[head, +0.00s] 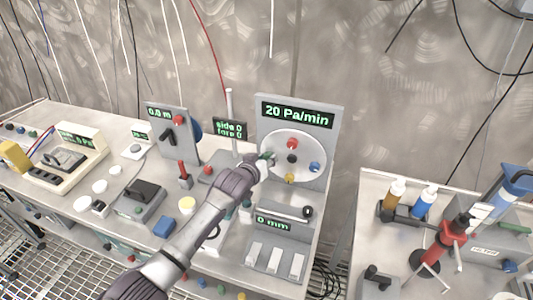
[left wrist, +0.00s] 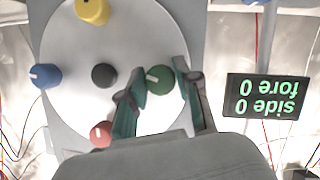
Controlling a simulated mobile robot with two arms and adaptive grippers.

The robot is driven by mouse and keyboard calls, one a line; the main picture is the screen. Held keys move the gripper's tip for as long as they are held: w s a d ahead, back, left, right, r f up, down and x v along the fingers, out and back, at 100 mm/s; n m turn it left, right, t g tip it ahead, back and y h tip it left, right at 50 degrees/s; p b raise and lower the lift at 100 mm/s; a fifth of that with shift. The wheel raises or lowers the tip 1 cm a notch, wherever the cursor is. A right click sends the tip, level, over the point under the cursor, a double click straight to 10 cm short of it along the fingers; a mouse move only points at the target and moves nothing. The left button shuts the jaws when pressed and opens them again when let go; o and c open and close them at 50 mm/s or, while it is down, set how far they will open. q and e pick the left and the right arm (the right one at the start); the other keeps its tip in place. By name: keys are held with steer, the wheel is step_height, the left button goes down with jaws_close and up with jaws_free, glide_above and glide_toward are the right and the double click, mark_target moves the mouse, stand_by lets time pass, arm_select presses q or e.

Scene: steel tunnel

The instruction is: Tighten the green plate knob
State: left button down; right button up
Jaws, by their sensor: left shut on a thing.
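The round white plate (head: 315,165) is on the upright grey panel under a display reading "20 Pa/min". It carries a red knob (head: 292,144), a blue knob (head: 314,166), a yellow knob (head: 289,178) and a black centre knob (head: 292,158). The green plate knob (left wrist: 165,80) shows in the left wrist view with a pale mark on its side. My left gripper (left wrist: 160,88) is shut on it, one green finger on each side. In the head view my left gripper (head: 266,160) is at the plate's left edge and largely hides the green knob.
A display reading "side 0 fore 0" (head: 230,130) stands left of the panel beside a pale post (head: 230,105). A "0 mm" unit (head: 285,222) sits below the plate. Switches and boxes crowd the bench on the left. A separate table (head: 345,235) with bottles and a red tool is at right.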

arm_select(q)
steer(key=shift+d+f+m+t+y+b, duration=0.1)
steer(key=shift+m+t+y+b, duration=0.4)
steer(key=shift+m+y+b, duration=0.9)
steer(key=shift+m+t+y+b, duration=0.55)
steer(key=shift+m+b, duration=0.3)
steer(key=shift+m, duration=1.1)
steer(key=shift+d+f+m+t+y+b, duration=0.1)
steer(key=shift+m+t+y+b, duration=0.35)
steer(key=shift+m+y+b, duration=0.95)
steer(key=shift+r+m+h, duration=0.1)
steer(key=shift+m+h, duration=0.25)
steer(key=shift+a, duration=0.1)
steer(key=c, duration=0.8)
jaws_free()
steer(key=shift+s, duration=0.1)
steer(key=v, duration=1.2)
